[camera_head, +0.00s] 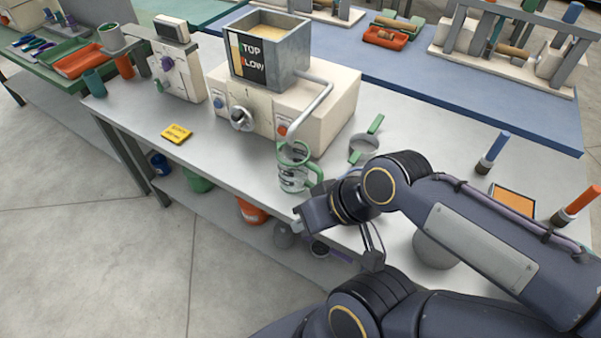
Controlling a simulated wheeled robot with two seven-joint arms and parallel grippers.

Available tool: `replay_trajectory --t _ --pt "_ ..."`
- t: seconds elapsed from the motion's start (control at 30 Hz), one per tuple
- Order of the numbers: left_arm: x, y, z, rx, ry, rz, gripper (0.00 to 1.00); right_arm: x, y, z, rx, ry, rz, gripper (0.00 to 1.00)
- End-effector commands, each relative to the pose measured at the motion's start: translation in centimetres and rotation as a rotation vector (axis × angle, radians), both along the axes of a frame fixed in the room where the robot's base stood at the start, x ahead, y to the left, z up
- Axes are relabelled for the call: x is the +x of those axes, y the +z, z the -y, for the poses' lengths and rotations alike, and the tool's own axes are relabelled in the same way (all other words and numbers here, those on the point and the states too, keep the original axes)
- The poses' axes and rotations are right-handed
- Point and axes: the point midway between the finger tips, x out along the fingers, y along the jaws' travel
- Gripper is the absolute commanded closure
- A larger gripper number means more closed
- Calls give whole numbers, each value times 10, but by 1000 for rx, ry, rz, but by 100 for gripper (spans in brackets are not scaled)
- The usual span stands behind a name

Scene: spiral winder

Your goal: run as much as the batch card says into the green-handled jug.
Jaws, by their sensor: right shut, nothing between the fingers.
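The clear jug with the green handle (294,172) stands on the grey bench below the bent spout (318,105) of a cream dispenser (262,108). The jug's handle is on its right side, and I make out no fill in it. A square grey hopper (270,52) on top of the dispenser holds a pale yellowish material. The dispenser front has a round dial (242,119) and a red-orange knob. A small yellow card (177,133) lies on the bench to the left; its print is too small to read. My right gripper (299,224) is shut and empty, just in front of the jug, apart from it as far as I can tell.
A green-handled scoop or strainer (366,143) lies right of the jug. A smaller cream machine (178,70) stands left. An orange-topped tray (512,200) and blue-handled brush (492,153) are at right. Coloured containers sit on the lower shelf. My arm covers the bench's front right.

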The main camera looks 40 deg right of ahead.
Motion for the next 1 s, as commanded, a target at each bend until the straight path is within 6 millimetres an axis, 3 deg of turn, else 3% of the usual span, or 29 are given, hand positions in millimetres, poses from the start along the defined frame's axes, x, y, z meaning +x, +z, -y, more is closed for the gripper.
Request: replay_trajectory --t 0.47,0.9,1.0 --pt "0 0 0 0 0 0 44 0 0 0 0 0 0 100" --pt "0 0 0 0 0 0 100 0 0 0 0 0 0 100" --pt "0 0 0 0 0 0 100 0 0 0 0 0 0 100"
